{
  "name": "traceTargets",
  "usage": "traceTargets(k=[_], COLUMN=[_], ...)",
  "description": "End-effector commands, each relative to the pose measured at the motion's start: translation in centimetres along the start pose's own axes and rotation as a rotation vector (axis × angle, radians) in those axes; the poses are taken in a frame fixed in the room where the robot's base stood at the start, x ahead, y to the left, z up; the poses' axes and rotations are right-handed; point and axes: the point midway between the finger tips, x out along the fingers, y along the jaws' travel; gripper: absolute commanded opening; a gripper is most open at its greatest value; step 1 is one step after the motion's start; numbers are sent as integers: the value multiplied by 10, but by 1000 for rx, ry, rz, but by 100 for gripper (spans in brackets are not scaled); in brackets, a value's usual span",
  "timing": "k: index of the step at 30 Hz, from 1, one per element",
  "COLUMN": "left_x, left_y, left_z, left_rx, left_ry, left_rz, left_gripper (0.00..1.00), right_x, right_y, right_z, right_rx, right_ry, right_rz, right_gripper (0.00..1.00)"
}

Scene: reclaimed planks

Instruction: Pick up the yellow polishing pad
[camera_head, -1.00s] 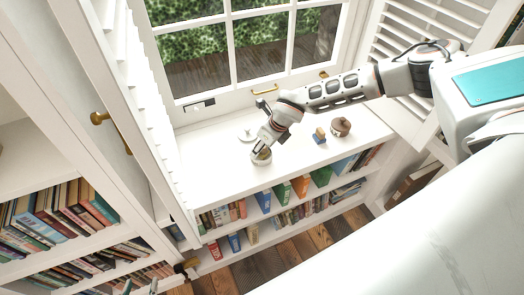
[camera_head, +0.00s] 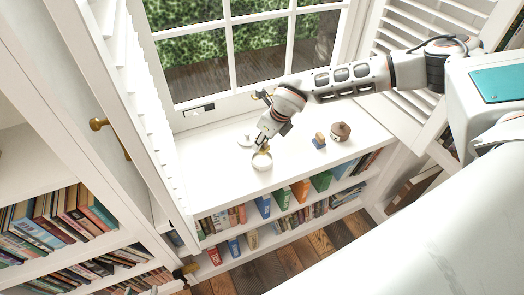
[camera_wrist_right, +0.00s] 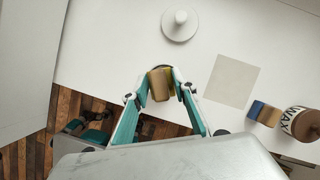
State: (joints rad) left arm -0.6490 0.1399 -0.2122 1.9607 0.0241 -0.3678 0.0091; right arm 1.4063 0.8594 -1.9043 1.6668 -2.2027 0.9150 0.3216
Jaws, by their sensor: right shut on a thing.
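The yellow polishing pad (camera_wrist_right: 161,84), a tan block with a yellow face, sits between the teal fingers of my right gripper (camera_wrist_right: 160,88). The fingers are shut on its sides. In the head view, my right gripper (camera_head: 261,147) is over a round, pale, open-topped container (camera_head: 262,163) on the white shelf top. The pad is small there and mostly hidden by the fingers. In the wrist view, the pad covers most of this container. Only a bit of my left gripper (camera_head: 154,290) shows at the bottom edge of the head view; its jaws are unclear.
A white knobbed lid (camera_head: 246,140) lies behind the container. A blue-and-tan block (camera_head: 319,141) and a brown-lidded wax jar (camera_head: 340,131) stand to the right. The window is behind, and a louvred shutter (camera_head: 140,110) is at the left.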

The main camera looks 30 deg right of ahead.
Motion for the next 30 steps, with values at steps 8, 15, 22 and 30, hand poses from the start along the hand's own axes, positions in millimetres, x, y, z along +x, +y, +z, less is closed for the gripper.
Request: traceTargets(k=[8, 15, 22, 30], left_x=[2, 3, 3, 3], left_y=[0, 1, 1, 1], left_z=[2, 3, 4, 5], left_rx=[0, 0, -1, -1], left_ry=[2, 2, 2, 1], left_rz=[0, 0, 0, 0], left_gripper=[40, 40, 40, 40], right_x=[-73, -114, -128, -129], right_y=[-1, 0, 0, 0], right_z=[32, 48, 54, 55], right_rx=[0, 0, -1, -1], right_ry=[-7, -5, -4, -4], right_rz=[-1, 0, 0, 0], right_gripper=[8, 8, 8, 8])
